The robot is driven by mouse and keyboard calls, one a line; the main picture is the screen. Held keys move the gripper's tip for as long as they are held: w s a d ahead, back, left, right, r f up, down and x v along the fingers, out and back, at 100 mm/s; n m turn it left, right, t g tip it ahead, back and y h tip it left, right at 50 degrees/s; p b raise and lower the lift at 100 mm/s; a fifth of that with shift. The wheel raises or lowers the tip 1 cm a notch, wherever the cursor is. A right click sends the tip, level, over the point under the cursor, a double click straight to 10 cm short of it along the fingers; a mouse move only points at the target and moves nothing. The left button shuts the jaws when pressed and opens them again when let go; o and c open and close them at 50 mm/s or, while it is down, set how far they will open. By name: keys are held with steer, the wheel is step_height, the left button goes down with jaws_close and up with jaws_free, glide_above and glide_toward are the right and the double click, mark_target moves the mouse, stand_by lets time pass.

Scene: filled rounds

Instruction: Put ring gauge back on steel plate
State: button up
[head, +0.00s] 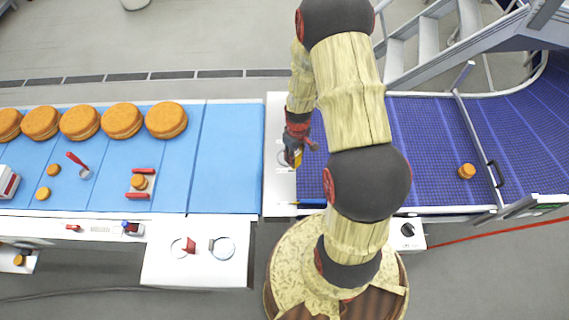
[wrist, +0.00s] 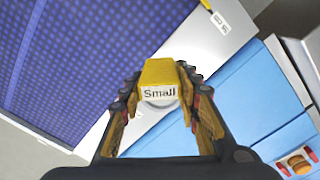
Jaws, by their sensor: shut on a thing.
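My gripper (head: 292,152) is shut on the ring gauge, which has a yellow block handle (wrist: 160,78) marked "Small". Part of its pale ring (wrist: 158,102) shows below the handle in the wrist view, and the ring also shows beside the fingers in the head view (head: 283,158). The gauge is over the narrow pale metal plate (head: 277,196) between the two belts; the plate also shows in the wrist view (wrist: 208,50). I cannot tell whether the ring touches the plate.
The light blue belt (head: 225,150) at left carries several large brown rounds (head: 122,120) and small ones. The dark blue mesh belt (head: 430,150) at right carries a small round (head: 466,171). A white front stand (head: 165,270) holds two ring-shaped items. Stairs (head: 428,40) rise behind.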

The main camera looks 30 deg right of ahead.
steer(key=w+f+b, duration=0.1)
steer(key=f, duration=0.2)
steer(key=w+a+f+b, duration=0.1)
steer(key=f+b, duration=0.1)
steer(key=f, duration=0.1)
steer(key=w+a+f+b, duration=0.1)
steer(key=f, duration=0.1)
steer(key=shift+w+f, duration=0.4)
steer(key=shift+r, duration=0.1)
steer(key=o, duration=0.7)
steer(key=shift+f+b, duration=0.2)
steer(key=shift+b, duration=0.1)
steer(key=o, duration=0.4)
steer(key=shift+o, duration=0.4)
